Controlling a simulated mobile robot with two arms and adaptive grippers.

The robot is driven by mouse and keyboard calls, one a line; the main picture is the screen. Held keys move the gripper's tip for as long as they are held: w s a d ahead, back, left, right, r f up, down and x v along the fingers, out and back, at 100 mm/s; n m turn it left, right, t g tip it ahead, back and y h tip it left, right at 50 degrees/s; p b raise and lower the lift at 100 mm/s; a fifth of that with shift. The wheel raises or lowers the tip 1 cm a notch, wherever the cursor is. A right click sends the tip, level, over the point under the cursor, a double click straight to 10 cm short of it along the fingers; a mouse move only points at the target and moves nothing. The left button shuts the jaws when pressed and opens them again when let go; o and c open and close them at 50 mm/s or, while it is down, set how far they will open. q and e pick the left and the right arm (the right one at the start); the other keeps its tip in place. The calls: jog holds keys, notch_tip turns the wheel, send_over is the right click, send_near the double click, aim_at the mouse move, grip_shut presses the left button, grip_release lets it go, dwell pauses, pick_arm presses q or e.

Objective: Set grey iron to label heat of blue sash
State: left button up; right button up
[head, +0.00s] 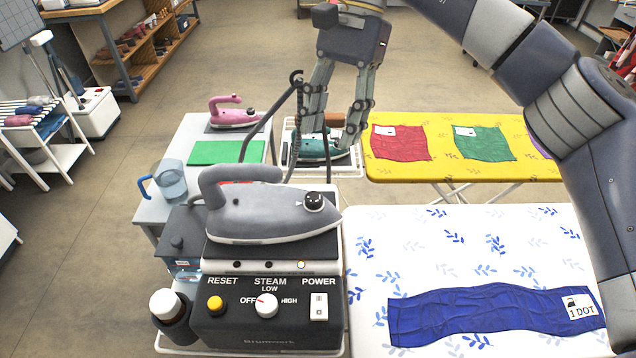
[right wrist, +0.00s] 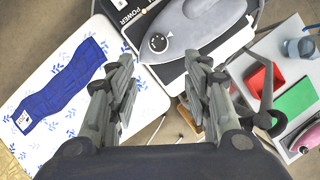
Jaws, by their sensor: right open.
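The grey iron (head: 255,215) rests flat on a black steam station, with a black heat dial (head: 314,201) near its right end. The iron (right wrist: 195,28) and its dial (right wrist: 158,42) also show in the right wrist view. The blue sash (head: 480,316) lies on the white patterned board. Its label (head: 580,307) reads "1 DOT" below a small iron symbol. My right gripper (head: 328,142) is open and empty, with its fingers pointing down, and appears beyond the grey iron in the head view. In the right wrist view it (right wrist: 158,75) is apart from the dial. My left gripper is not shown.
The station (head: 268,325) has a yellow reset button, a steam knob, a power switch and one lit lamp. A teal iron (head: 312,150) sits behind my gripper, a pink iron (head: 234,115) farther back. A yellow board (head: 420,170) carries red and green cloths. A jug (head: 172,182) stands left.

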aim_at(315, 195)
jog(key=p+x, duration=0.1)
jog(key=x, duration=0.2)
jog(key=p+x, duration=0.1)
jog(key=x, duration=0.3)
jog(key=p+x, duration=0.1)
jog(key=x, duration=0.2)
jog(key=shift+s+f, duration=0.15)
jog(key=shift+s, duration=0.25)
jog(key=shift+c, duration=0.5)
jog(key=c, duration=1)
